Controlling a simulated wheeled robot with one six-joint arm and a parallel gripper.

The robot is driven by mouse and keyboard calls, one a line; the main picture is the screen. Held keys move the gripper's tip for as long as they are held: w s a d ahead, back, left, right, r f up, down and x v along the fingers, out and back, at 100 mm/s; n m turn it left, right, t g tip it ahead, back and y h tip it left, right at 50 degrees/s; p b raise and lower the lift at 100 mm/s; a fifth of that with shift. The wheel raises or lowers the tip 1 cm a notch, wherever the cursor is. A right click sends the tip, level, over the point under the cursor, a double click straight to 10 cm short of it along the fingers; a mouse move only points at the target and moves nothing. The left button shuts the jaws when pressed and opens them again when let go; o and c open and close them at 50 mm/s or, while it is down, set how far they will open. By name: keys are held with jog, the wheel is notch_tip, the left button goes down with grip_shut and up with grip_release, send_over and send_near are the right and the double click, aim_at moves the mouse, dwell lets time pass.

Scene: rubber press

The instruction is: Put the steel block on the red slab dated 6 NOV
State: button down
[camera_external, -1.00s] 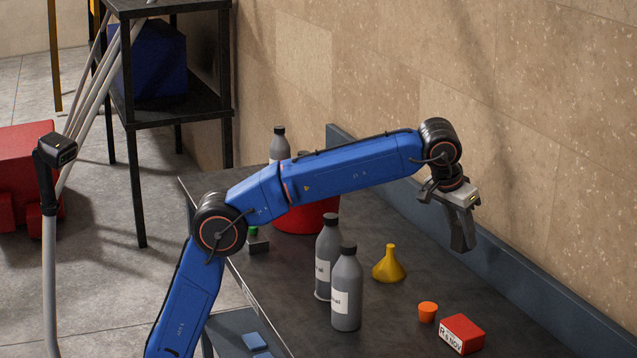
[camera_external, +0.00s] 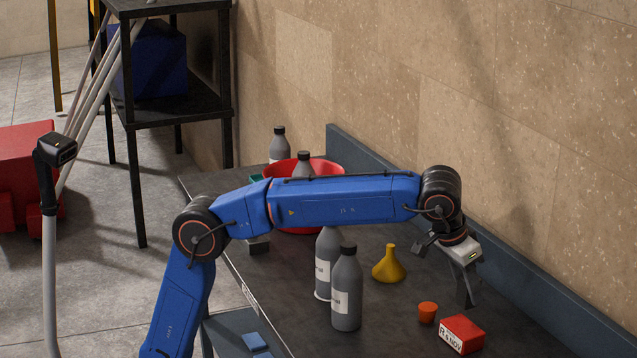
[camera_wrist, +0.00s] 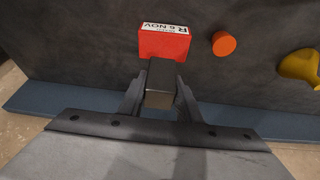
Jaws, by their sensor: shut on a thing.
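My gripper (camera_external: 467,297) is shut on the steel block (camera_wrist: 160,82), a grey block held between both fingers in the wrist view. In the external view I cannot make the block out apart from the fingers. The red slab (camera_external: 466,332) lies on the dark table, with a white label reading R 6 NOV; it also shows in the wrist view (camera_wrist: 164,45), just beyond the block. My gripper is in the air above the table, with its fingertips close to the slab's far side. The block overlaps the slab's lower edge in the wrist view; I see no contact.
An orange cup (camera_external: 428,312) and a yellow funnel (camera_external: 389,267) stand left of the slab. Grey bottles (camera_external: 346,290) stand farther left, with a red bowl (camera_external: 330,170) behind them. A blue-grey ledge (camera_external: 540,300) runs along the wall behind my gripper.

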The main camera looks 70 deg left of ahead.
aim_at(466, 308)
jog(key=shift+f, duration=2.65)
jog(key=shift+f, duration=0.1)
jog(key=c, duration=1.3)
grip_release()
jog(key=shift+f, duration=0.1)
jog(key=v, duration=1.2)
